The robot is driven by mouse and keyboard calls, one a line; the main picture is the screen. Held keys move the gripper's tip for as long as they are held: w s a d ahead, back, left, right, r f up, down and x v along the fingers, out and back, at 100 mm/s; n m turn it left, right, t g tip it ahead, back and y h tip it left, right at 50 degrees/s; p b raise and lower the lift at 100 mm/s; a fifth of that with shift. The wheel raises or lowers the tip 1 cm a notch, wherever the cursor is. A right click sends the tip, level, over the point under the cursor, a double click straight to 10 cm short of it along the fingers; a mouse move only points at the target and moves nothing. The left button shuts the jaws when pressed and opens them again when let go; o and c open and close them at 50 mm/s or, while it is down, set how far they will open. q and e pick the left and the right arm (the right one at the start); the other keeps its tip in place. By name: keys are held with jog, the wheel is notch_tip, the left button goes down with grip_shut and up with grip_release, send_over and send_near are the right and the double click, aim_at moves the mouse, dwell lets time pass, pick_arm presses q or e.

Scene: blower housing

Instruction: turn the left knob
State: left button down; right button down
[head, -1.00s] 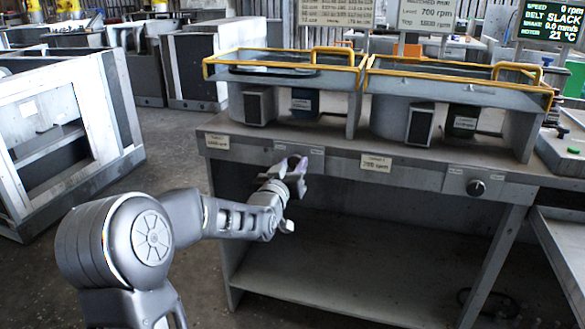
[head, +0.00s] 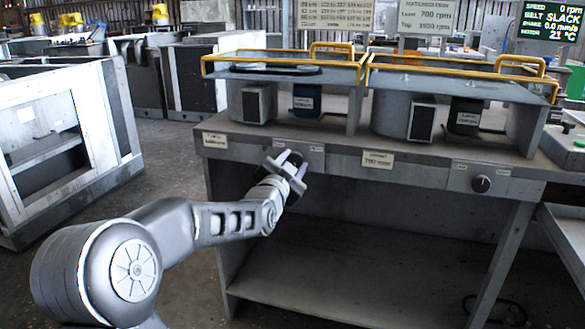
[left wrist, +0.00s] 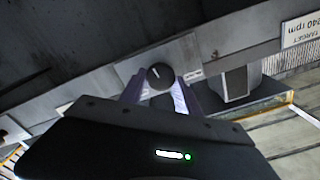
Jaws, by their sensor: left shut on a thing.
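The left knob (left wrist: 159,76) is a round dark knob with a pale pointer line on the grey front panel, seen in the left wrist view. My left gripper (head: 290,165) is at the left part of the bench's front panel in the head view and largely hides the knob there. In the left wrist view my left gripper (left wrist: 160,88) has one finger on each side of the knob, shut on it. The right knob (head: 481,184) is dark and round, on the right panel, with nothing touching it. My right gripper is not in view.
The grey workbench (head: 228,140) carries two blower units with yellow rails (head: 455,76). A label reading 240 rpm (left wrist: 301,32) shows in the left wrist view. A readout screen (head: 549,22) hangs at upper right. Floor is open left of the bench.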

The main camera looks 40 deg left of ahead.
pick_arm(q)
jog(key=shift+m, duration=1.1)
jog(key=c, duration=0.9)
grip_release()
jog(key=shift+s, duration=0.1)
jog(key=v, duration=0.7)
jog(key=shift+s+d+p, duration=0.15)
jog(key=shift+s+p, duration=0.15)
jog(key=shift+p, duration=0.05)
